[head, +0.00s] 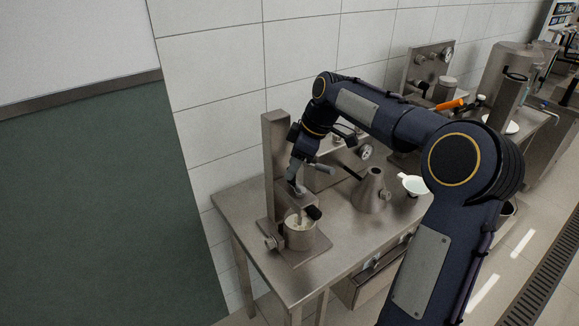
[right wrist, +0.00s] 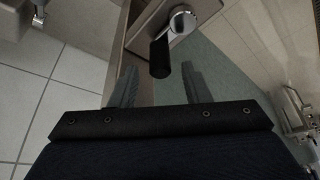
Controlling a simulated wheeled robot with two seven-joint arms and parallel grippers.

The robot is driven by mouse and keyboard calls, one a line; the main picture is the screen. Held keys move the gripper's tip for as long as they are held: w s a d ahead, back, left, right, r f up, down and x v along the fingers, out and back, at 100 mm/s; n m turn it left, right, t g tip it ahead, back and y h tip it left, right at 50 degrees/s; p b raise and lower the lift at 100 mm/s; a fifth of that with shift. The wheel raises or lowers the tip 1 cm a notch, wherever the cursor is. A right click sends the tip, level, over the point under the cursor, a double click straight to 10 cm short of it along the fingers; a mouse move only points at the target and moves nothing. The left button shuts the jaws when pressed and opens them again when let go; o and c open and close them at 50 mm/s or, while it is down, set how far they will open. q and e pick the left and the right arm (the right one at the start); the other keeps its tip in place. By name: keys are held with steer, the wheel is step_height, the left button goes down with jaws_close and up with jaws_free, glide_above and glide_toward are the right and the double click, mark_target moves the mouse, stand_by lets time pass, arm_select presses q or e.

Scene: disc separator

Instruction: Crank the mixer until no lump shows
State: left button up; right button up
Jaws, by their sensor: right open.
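The mixer is a metal stand with a tall column (head: 275,165) on the steel table. A metal bowl (head: 301,239) stands at its foot with something pale (head: 294,221) inside; whether lumps show is too small to tell. The crank's dark grip (head: 313,212) shows just above the bowl's rim. In the right wrist view the black crank grip (right wrist: 160,57) hangs from a shiny metal hub (right wrist: 183,19). My right gripper (head: 297,187) is open above the bowl, pointing down. In the right wrist view its fingers (right wrist: 160,82) lie either side of the grip's line, not closed on it. My left gripper is not in view.
A metal cone-shaped vessel (head: 371,192) and a white dish (head: 414,185) stand to the right on the table (head: 245,212). A gauge (head: 366,152) is behind them. A tiled wall runs close behind the mixer. The table's front left is clear.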

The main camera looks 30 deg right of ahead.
steer(key=shift+x, duration=1.05)
steer(key=shift+c, duration=0.4)
jaws_close()
steer(key=shift+d+m, duration=0.1)
steer(key=shift+m, duration=0.3)
